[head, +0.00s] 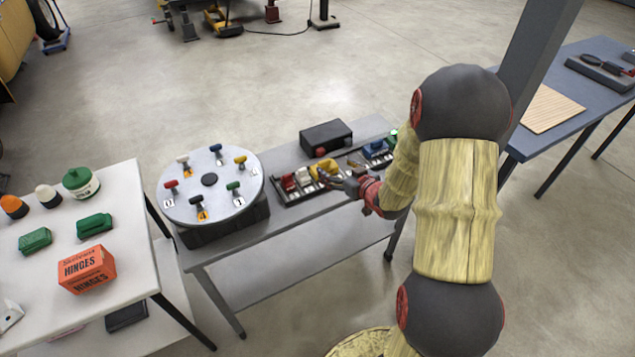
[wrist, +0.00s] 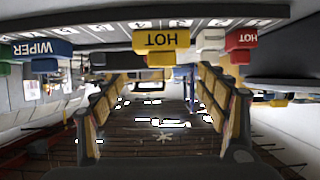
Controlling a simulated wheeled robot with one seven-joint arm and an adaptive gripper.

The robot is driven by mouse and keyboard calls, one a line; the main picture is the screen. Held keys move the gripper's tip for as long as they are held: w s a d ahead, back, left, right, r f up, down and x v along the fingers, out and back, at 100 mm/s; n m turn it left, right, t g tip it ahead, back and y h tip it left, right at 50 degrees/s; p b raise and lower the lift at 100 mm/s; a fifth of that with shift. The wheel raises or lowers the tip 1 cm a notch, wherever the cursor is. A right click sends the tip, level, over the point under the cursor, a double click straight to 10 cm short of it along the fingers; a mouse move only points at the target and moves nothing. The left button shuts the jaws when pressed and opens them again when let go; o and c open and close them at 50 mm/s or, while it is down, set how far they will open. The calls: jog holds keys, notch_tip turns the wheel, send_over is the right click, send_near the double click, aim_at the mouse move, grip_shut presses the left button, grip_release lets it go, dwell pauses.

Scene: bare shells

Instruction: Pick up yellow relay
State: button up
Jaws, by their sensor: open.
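The yellow relay (head: 323,168) sits in the dark rack (head: 290,198) on the grey bench, just beside my gripper (head: 337,181). In the wrist view, which looks upside down, the yellow relay (wrist: 161,40) carries the word HOT. It lies just beyond the fingertips, roughly centred between the two fingers. My gripper (wrist: 160,82) is open, with a finger on each side and nothing held between them. I cannot tell whether a fingertip touches the relay. In the head view my gripper hides part of the rack.
White (wrist: 211,40) and red (wrist: 240,40) relays stand close on one side. A blue WIPER relay (wrist: 45,50) is on the other side. A black box (head: 326,137) stands behind the rack.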

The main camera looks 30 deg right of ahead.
aim_at(325, 162)
jog(key=shift+w+a+f, duration=0.15)
jog(key=shift+w+f, duration=0.05)
jog(key=shift+f, duration=0.05)
jog(key=shift+b+x, duration=0.35)
jog(key=shift+x, duration=0.55)
jog(key=shift+b+x, duration=1.15)
jog(key=shift+x, duration=1.6)
jog(key=shift+w+r, duration=0.1)
jog(key=shift+r, duration=0.15)
jog(key=shift+c, duration=1.3)
jog(key=c, duration=1)
